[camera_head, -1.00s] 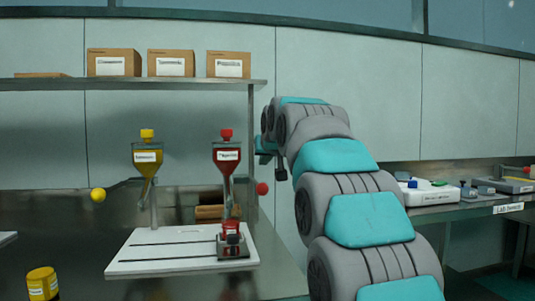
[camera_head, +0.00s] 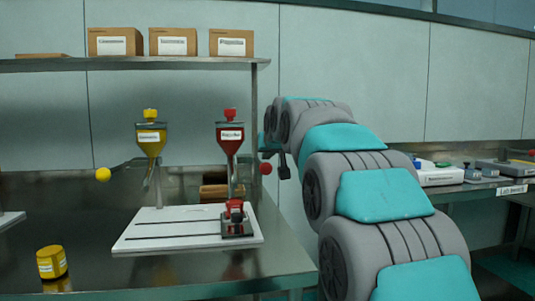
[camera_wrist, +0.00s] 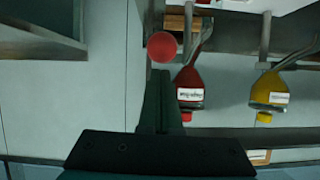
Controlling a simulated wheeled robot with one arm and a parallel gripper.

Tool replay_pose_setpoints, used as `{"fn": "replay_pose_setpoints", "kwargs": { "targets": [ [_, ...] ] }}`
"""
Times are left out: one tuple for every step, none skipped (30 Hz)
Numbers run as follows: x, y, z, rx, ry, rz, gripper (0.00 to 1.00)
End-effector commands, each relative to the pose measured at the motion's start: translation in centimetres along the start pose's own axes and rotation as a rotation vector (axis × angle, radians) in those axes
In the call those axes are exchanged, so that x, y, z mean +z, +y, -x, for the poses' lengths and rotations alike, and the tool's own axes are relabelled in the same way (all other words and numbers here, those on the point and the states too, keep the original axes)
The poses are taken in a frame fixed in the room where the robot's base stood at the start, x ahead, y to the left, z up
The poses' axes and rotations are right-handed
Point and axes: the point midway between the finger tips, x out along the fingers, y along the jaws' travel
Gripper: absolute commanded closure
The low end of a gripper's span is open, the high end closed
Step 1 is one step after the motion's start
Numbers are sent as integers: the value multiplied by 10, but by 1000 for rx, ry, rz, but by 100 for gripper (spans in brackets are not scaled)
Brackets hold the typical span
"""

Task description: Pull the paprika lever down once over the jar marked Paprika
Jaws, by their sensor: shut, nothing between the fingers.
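The red paprika dispenser (camera_head: 229,143) stands at the right of the stand, its label blurred. Its lever ends in a red ball knob (camera_head: 266,168) at its right. A red jar (camera_head: 236,211) sits under the spout; its marking is unreadable. My gripper, partly hidden by my arm in the head view, is just above the knob there. In the wrist view my gripper (camera_wrist: 159,78) is shut and empty, its fingertips close to the red knob (camera_wrist: 162,46). Whether they touch it I cannot tell. The red dispenser (camera_wrist: 190,88) is right of the fingers there.
A yellow dispenser (camera_head: 150,140) with a yellow knob (camera_head: 103,174) stands to the left on the white slotted base (camera_head: 185,241). The jar rests on a dark holder (camera_head: 238,229). A yellow jar (camera_head: 51,262) is at the front left. A shelf (camera_head: 180,64) with boxes runs above.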

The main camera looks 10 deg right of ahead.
Motion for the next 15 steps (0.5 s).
{"fn": "replay_pose_setpoints", "kwargs": {
  "targets": [
    [0, 0, 0, 0, 0, 0, 100],
    [0, 0, 0, 0, 0, 0, 100],
    [0, 0, 0, 0, 0, 0, 100],
    [0, 0, 0, 0, 0, 0, 100],
    [1, 0, 0, 0, 0, 0, 100],
    [2, 0, 0, 0, 3, 0, 100],
    [3, 0, -1, 0, 6, 0, 100],
    [4, 0, -1, 0, 9, 0, 100],
    [7, 0, -2, -1, 16, 0, 100],
    [10, 0, -3, -1, 21, 0, 100],
    [13, 0, -4, -1, 28, 0, 100],
    [17, 1, -5, -2, 41, 0, 100],
    [20, 1, -5, -2, 54, 0, 100],
    [23, 1, -6, -2, 65, 1, 100],
    [28, 1, -7, -3, 78, 1, 100]
  ]
}}
